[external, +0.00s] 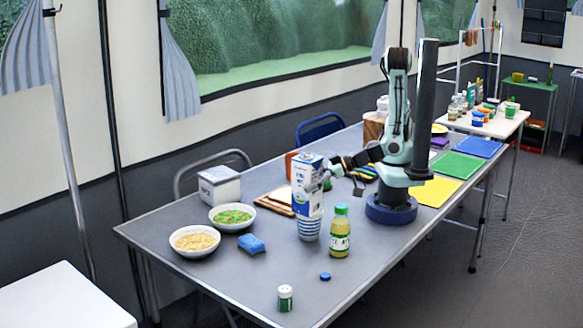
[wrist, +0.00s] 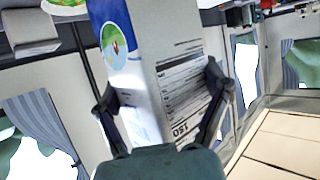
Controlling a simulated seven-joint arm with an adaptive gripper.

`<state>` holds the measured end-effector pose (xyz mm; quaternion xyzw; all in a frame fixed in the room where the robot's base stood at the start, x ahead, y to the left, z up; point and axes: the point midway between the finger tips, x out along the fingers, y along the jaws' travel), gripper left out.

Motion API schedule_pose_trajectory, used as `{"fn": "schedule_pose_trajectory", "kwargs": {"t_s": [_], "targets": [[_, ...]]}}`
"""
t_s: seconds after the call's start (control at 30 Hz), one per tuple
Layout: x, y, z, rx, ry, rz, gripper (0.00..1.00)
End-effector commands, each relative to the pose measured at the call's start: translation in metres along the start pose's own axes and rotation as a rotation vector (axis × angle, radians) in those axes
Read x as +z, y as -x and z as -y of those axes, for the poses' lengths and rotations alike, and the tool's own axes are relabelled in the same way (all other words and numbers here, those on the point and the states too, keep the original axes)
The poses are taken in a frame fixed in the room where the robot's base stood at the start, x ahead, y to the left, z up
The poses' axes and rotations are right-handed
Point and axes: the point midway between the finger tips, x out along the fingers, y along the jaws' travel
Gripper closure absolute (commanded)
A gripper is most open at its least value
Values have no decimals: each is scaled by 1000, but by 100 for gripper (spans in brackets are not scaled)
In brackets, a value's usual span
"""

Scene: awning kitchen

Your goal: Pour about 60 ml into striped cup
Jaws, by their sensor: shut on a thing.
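My gripper (external: 324,177) is shut on a blue and white carton (external: 307,187), which looks close to upright in the external view. The blue and white striped cup (external: 309,230) stands on the table, showing just below the carton. I cannot tell whether the carton is right over the cup or behind it, or whether they touch. In the wrist view my gripper's fingers (wrist: 162,85) clasp the carton (wrist: 150,50) from both sides. The cup does not show there. The cup's inside is hidden, and no stream of liquid shows.
A yellow-green bottle with a green cap (external: 340,236) stands just right of the cup. A blue sponge (external: 251,244), two bowls of food (external: 194,253) and a board with bread (external: 274,201) lie to the left.

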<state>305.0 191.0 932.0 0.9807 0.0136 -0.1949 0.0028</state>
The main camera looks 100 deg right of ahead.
Motion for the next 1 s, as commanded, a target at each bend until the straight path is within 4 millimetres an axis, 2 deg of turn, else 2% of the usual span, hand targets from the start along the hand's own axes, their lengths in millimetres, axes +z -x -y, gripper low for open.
{"fn": "schedule_pose_trajectory", "kwargs": {"t_s": [0.17, 0.4, 0.6, 0.7, 1.0], "targets": [[2, 9, -33, 226, -96, -1, 64], [15, 46, -59, 505, -211, -1, 64], [28, 81, -62, 631, -263, -1, 64], [36, 94, -56, 641, -265, 0, 64], [51, 106, -38, 571, -236, -2, 64]]}}
